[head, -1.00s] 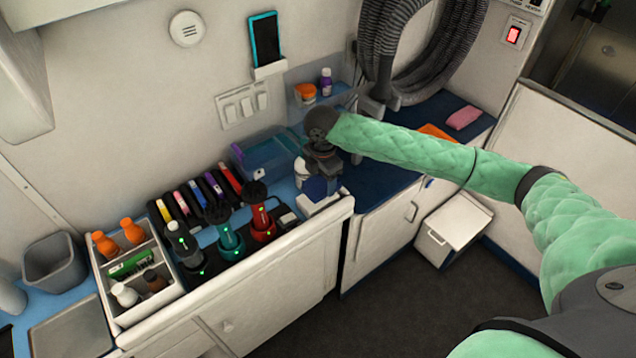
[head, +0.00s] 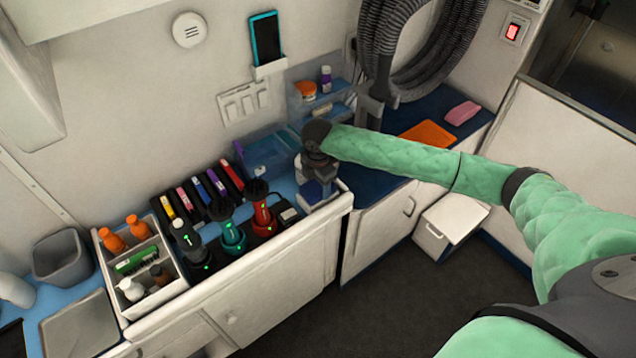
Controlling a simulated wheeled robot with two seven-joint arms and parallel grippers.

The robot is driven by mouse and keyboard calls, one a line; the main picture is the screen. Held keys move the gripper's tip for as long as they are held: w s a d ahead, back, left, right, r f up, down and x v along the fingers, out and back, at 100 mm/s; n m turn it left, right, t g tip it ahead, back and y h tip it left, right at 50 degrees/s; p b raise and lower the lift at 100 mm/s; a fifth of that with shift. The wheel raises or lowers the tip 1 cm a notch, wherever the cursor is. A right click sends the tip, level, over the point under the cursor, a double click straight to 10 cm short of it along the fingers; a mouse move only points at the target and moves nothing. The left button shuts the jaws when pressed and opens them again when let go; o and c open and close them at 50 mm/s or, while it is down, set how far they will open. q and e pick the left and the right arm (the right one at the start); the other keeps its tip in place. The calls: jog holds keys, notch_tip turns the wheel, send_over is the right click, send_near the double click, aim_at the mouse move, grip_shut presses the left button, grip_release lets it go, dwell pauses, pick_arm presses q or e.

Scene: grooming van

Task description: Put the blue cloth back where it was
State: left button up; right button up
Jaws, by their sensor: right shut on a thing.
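My right gripper (head: 316,176) points down at the right end of the near counter. It is shut on the blue cloth (head: 312,190), which shows as a small dark blue patch just under the fingers. The cloth is right at a small white holder (head: 318,204) by the counter's edge. I cannot tell whether it touches the holder or hangs just above it. The gripper hides part of the cloth and the holder. My left gripper is not in view.
Clippers in chargers, including a red one (head: 263,216), stand close left of the gripper. A clear blue bin (head: 265,158) is behind it. A white caddy (head: 160,290) holds bottles. An orange mat (head: 428,134) and a pink block (head: 463,113) lie on the far counter.

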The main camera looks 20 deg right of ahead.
aim_at(318, 185)
jog(key=shift+f, duration=0.1)
jog(key=o, duration=0.9)
jog(key=shift+o, duration=0.2)
jog(key=shift+r+b, duration=0.3)
jog(key=shift+r, duration=0.2)
notch_tip(318, 185, up, 4)
jog(key=shift+r+b, duration=0.1)
jog(key=shift+b, duration=0.95)
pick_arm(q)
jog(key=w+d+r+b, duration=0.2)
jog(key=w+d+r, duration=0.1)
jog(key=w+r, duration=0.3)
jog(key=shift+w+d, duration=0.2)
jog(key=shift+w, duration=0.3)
pick_arm(e)
notch_tip(318, 185, up, 7)
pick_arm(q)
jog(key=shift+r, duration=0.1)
